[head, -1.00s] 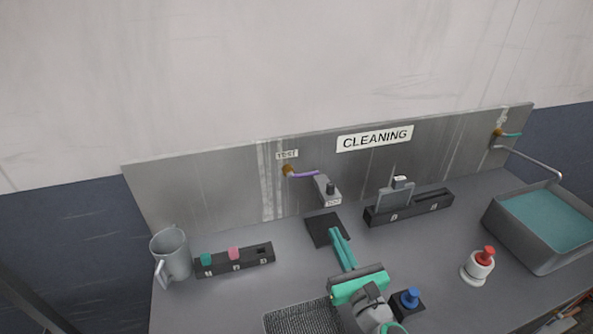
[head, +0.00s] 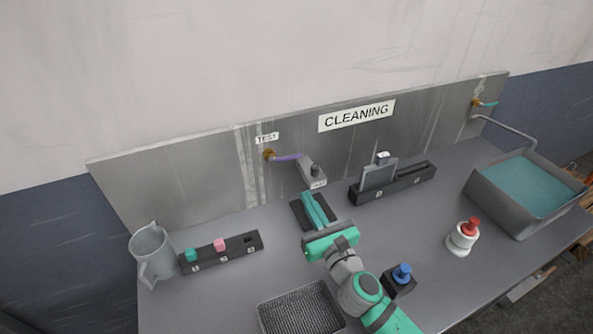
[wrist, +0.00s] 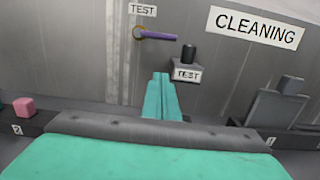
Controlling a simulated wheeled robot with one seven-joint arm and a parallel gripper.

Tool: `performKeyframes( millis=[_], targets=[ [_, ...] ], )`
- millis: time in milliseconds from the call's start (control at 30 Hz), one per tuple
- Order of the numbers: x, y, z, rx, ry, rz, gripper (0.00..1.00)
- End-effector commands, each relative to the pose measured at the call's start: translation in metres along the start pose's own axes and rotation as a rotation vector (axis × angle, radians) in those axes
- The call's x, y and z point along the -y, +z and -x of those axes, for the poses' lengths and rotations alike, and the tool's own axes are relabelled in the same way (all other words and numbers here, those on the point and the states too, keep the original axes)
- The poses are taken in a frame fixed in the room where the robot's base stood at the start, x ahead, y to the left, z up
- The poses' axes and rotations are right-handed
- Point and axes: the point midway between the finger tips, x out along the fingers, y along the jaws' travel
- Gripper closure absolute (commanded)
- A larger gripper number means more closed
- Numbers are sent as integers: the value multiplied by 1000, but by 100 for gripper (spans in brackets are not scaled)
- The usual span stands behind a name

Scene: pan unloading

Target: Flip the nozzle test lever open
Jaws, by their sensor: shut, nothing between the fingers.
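The purple test lever (head: 287,156) sticks out sideways to the right from a brass pivot on the metal back panel, under a small TEST label (head: 267,138). It also shows in the wrist view (wrist: 158,37), left of and above my fingers.
A dark square pad (head: 328,208) lies under my fingers. A slotted black rack (head: 410,184) stands right of the nozzle block, and a numbered holder (head: 222,252) and a grey jug (head: 150,255) stand left. A mesh basket (head: 300,308) and blue-knobbed block (head: 401,276) are nearer.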

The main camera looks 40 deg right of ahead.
Motion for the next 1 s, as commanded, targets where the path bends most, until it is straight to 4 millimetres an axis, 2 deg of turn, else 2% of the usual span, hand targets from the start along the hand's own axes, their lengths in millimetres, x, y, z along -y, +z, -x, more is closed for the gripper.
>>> performKeyframes(
  millis=[100, 500, 700, 1000],
  targets=[
    [-2, 0, -19, 0, 4, -1, 100],
    [-1, 4, -74, 1, 2, 1, 100],
    [-3, 30, -80, 1, 5, 1, 100],
    [-4, 39, -82, 0, 6, 0, 100]
  ],
)
